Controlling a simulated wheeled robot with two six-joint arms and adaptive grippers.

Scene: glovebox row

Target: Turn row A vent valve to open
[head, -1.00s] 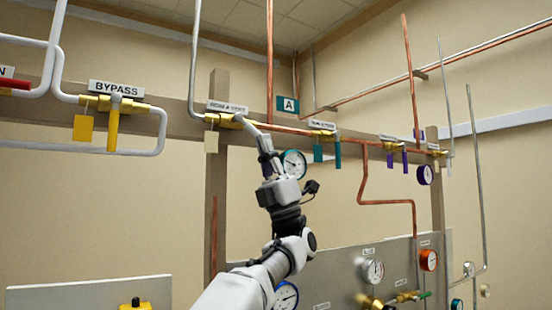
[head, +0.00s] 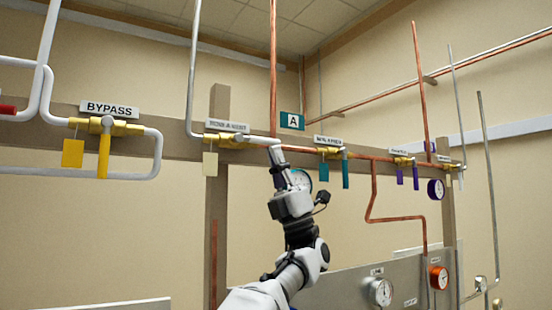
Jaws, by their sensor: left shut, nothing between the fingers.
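The row A vent valve (head: 226,142) is a brass body on the pipe, under a white label (head: 227,126) whose small print is hard to read. A pale tag (head: 210,164) hangs below it. Its light grey lever (head: 258,140) points right, nearly in line with the pipe. My left gripper (head: 277,155) is shut and empty, just below the lever's right end. It looks close to or touching the lever; I cannot tell which. My right gripper is not in view.
A bypass valve (head: 104,127) with a yellow handle hanging down is at left. Right of my gripper are a teal-handled valve (head: 330,153), a purple-handled valve (head: 402,161) and a gauge (head: 436,188). A teal A sign (head: 291,121) is above. A gauge panel (head: 345,285) stands below.

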